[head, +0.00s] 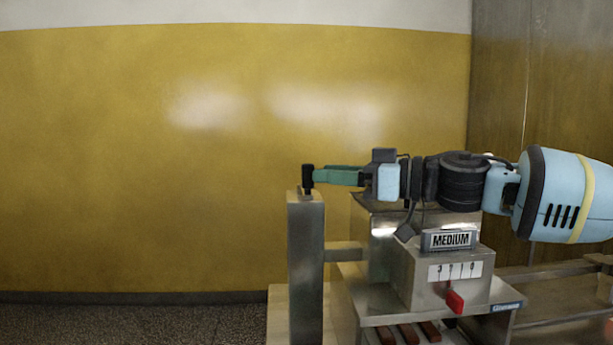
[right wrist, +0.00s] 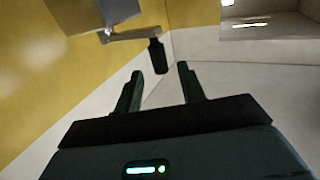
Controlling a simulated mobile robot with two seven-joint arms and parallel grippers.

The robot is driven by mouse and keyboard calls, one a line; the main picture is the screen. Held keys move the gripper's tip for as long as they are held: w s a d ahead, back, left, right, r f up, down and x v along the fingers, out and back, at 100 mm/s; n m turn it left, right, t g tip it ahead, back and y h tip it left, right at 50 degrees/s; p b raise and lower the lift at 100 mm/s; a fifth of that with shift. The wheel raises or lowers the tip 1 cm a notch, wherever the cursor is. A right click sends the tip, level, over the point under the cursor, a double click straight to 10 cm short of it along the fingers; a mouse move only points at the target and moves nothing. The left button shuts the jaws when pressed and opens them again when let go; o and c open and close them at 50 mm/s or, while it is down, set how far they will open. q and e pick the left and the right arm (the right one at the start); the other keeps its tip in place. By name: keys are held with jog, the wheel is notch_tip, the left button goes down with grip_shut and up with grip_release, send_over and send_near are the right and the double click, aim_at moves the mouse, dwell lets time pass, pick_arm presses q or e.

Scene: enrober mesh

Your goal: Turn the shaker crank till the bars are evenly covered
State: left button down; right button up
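The crank's black grip (head: 308,177) stands at the top of a metal post at the machine's left side. In the right wrist view the grip (right wrist: 157,57) hangs from a metal crank arm (right wrist: 132,35). My right gripper (head: 318,176) reaches in from the right with its green fingers level, their tips close beside the grip. In the wrist view its two fingers (right wrist: 160,72) are apart, with the grip in line with the gap; I cannot tell if they touch. Several brown bars (head: 408,334) lie low on the machine, partly cut off. My left gripper is out of view.
A steel box carries a "MEDIUM" sign (head: 449,240), a number counter (head: 455,271) and a red lever (head: 455,302), below my right forearm. Steel rails (head: 560,276) run off to the right. The space left of the post, before the yellow wall (head: 130,160), is clear.

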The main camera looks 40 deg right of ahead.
aim_at(308, 189)
jog(key=shift+b+x, duration=0.8)
jog(key=shift+x, duration=1.7)
grip_shut()
